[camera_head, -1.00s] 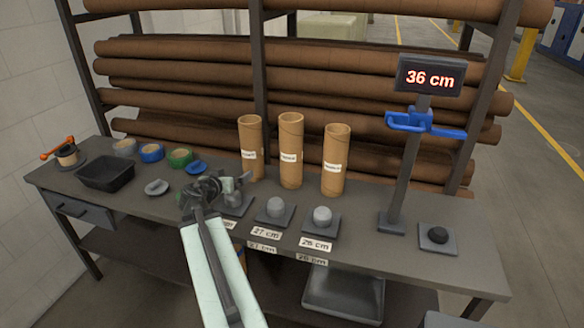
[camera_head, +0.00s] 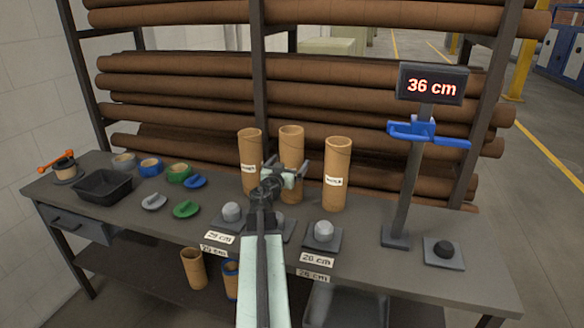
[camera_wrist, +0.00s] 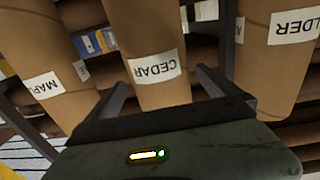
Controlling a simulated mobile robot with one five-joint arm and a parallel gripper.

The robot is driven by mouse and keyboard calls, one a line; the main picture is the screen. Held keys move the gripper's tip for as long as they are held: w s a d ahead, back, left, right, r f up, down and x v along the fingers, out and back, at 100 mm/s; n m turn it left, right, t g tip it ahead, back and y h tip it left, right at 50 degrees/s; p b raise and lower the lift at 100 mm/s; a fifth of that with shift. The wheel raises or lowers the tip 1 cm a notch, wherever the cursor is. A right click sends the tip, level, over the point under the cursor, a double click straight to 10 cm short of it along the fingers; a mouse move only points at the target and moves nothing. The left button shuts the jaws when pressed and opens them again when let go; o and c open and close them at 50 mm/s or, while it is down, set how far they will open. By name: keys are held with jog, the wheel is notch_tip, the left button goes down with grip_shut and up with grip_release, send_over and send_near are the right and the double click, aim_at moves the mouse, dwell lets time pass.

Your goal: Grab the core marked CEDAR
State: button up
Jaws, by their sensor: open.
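The core marked CEDAR (camera_wrist: 158,68) is a brown cardboard tube in the middle of the wrist view, its white label facing me. It is the middle of three upright cores in the head view (camera_head: 291,145), and my gripper hides its label there. My gripper (camera_head: 286,170) is open and level with the core's lower half. In the wrist view its fingers (camera_wrist: 163,85) point toward the core, one to each side. I cannot tell how far the core lies between them. Nothing is held.
Grey pedestals (camera_head: 323,236) with length cards line the bench front. A post with a 36 cm display (camera_head: 432,86) and blue clamp stands right.

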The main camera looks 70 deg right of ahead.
jog(key=d, duration=0.3)
jog(key=shift+d, duration=0.15)
jog(key=c, duration=1.8)
jog(key=shift+r, duration=0.15)
